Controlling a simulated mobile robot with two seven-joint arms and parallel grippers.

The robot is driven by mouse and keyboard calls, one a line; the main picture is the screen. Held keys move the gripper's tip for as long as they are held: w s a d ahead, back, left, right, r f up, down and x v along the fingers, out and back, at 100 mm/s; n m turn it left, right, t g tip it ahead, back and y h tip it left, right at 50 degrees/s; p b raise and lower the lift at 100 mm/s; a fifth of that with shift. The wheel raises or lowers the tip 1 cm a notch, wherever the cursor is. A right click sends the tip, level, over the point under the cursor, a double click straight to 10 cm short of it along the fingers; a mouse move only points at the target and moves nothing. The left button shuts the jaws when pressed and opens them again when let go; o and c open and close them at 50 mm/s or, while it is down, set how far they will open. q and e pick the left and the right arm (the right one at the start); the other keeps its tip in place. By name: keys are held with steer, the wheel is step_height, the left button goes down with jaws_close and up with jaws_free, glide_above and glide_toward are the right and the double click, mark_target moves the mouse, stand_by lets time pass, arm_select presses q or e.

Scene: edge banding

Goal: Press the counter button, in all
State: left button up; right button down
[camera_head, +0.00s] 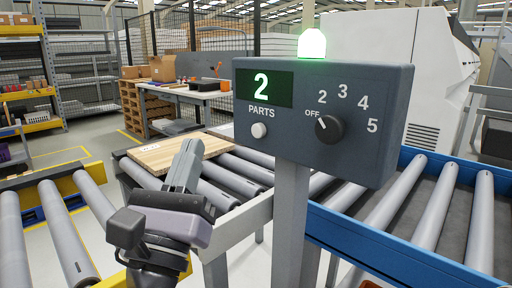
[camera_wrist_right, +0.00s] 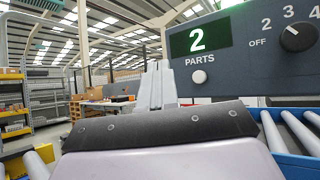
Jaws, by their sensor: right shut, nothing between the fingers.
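The counter box (camera_head: 330,120) is dark grey and stands on a grey post. Its green display (camera_head: 262,86) reads 2 above the word PARTS. The white round counter button (camera_head: 259,130) is below that word; it also shows in the right wrist view (camera_wrist_right: 199,77), uncovered. A black knob (camera_head: 328,128) sits to its right, among the marks OFF and 2 to 5. My right gripper (camera_head: 189,146) is shut and empty. It points up, left of the box and apart from the button. In the right wrist view its fingers (camera_wrist_right: 156,70) stand left of the button. My left gripper is not in view.
A lit green lamp (camera_head: 312,43) tops the box. A wooden board (camera_head: 165,155) lies on the roller conveyor behind my right gripper. A blue-framed roller conveyor (camera_head: 415,215) is at the right. A workbench (camera_head: 195,93) and shelves stand farther back.

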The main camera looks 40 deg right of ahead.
mark_target(258, 131)
steer(key=shift+d+m+g, duration=0.1)
steer(key=shift+m+g, duration=0.2)
steer(key=shift+m, duration=0.1)
steer(key=shift+d, duration=0.1)
steer(key=d+p, duration=0.1)
steer(key=d, duration=0.7)
steer(key=shift+w+d, duration=0.3)
steer(key=shift+w, duration=0.05)
stand_by(1.8)
steer(key=shift+d, duration=0.4)
steer(key=shift+d, duration=0.5)
stand_by(0.5)
steer(key=shift+a, duration=0.9)
